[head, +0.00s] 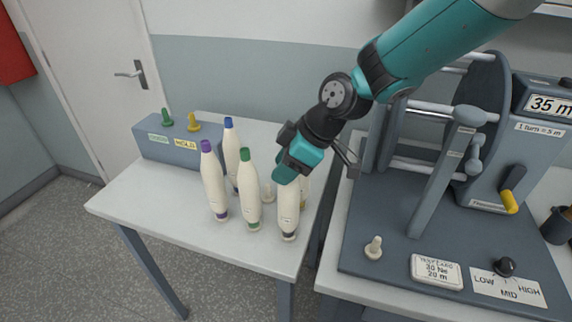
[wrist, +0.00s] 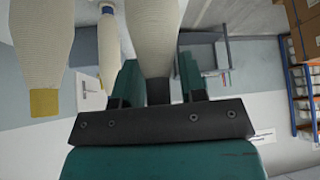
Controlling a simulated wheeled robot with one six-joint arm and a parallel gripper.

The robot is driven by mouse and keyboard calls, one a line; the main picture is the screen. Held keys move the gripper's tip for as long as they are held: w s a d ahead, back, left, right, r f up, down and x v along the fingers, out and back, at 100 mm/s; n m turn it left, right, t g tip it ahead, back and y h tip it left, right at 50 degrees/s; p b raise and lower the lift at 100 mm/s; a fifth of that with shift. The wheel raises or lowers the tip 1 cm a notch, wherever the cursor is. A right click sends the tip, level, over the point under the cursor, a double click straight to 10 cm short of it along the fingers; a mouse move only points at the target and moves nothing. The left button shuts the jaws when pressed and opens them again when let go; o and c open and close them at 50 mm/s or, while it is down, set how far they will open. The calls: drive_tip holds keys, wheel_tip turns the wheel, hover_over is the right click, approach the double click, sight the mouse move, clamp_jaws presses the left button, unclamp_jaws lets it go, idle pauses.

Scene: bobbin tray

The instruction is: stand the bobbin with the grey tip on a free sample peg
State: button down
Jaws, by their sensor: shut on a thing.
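My gripper (head: 287,176) is shut on a cream bobbin (head: 288,208), held near upright with a dark grey band at its foot. A pale peg (head: 268,191) shows bare between the green-tipped bobbin (head: 248,192) and the held one. Another bare pale peg (head: 373,247) stands on the winding machine's base.
Purple-tipped (head: 214,184) and blue-tipped (head: 231,150) bobbins stand close by on the white table (head: 140,190). A yellow-tipped bobbin (wrist: 44,102) stands beside my jaws, mostly hidden in the head view. A grey-blue box (head: 160,147) is at the back left; the winding machine (head: 420,220) is right.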

drive_tip(key=c, duration=0.6)
unclamp_jaws()
drive_tip(key=b+v, duration=0.2)
drive_tip(key=v, duration=1.5)
drive_tip(key=shift+r+b, duration=0.25)
drive_tip(key=shift+b, duration=0.1)
drive_tip(key=shift+s, duration=0.1)
drive_tip(key=s+d+f+m+h, duration=0.1)
drive_tip(key=s+d+f+m, duration=0.1)
drive_tip(key=s, duration=0.8)
drive_tip(key=s+d+f+m+g+h, duration=0.1)
drive_tip(key=s+f+m, duration=0.4)
drive_tip(key=s, duration=0.6)
drive_tip(key=shift+d+m, duration=0.7)
drive_tip(key=shift+m, duration=0.4)
